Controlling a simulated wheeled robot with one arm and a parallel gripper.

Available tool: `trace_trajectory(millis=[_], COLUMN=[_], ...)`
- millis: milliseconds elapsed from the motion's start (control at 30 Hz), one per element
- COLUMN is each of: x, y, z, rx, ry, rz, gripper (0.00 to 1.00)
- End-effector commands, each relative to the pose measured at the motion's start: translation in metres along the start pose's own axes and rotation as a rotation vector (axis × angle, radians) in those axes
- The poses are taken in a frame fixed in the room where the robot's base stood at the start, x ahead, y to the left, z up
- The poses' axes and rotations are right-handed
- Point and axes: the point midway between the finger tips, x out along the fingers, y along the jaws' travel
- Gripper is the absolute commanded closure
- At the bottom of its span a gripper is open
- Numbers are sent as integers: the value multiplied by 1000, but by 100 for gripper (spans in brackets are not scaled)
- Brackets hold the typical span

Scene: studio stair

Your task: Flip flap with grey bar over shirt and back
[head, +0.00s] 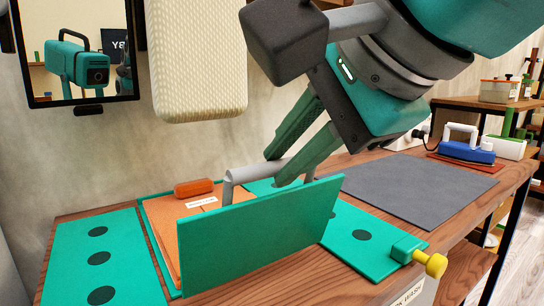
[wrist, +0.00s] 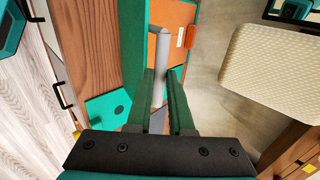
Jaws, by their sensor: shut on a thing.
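The green flap (head: 262,238) stands steeply on edge on the folding board. Its grey bar (head: 240,174) is on the side facing the wall. My gripper (head: 287,168) is shut on the grey bar; in the wrist view the bar (wrist: 160,58) runs between both fingers. The orange shirt (head: 166,236) lies folded on the board's middle, partly hidden behind the flap. A white label (head: 201,202) and an orange rounded piece (head: 193,187) rest on it. The shirt also shows in the wrist view (wrist: 172,15).
A flat green panel with black dots (head: 98,258) lies left of the shirt, another (head: 362,236) right. A yellow knob (head: 435,265) sticks out at the front. A grey mat (head: 415,188) and blue iron (head: 467,151) lie farther right. A cream padded board (head: 198,60) hangs above.

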Motion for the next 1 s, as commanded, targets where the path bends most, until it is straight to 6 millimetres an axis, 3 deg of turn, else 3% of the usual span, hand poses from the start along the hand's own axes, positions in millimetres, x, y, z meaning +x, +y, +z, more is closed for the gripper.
trace_trajectory(millis=[33, 200, 567, 900, 1000], x=[-1, -9, -11, -7, -7], y=[11, 27, 28, 67, 70], z=[2, 3, 4, 2, 2], rx=[0, -1, -1, 1, 0], ry=[-1, -4, -5, -3, -4], rz=[-24, -95, -110, -233, -251], gripper=[100, 100, 100, 100, 100])
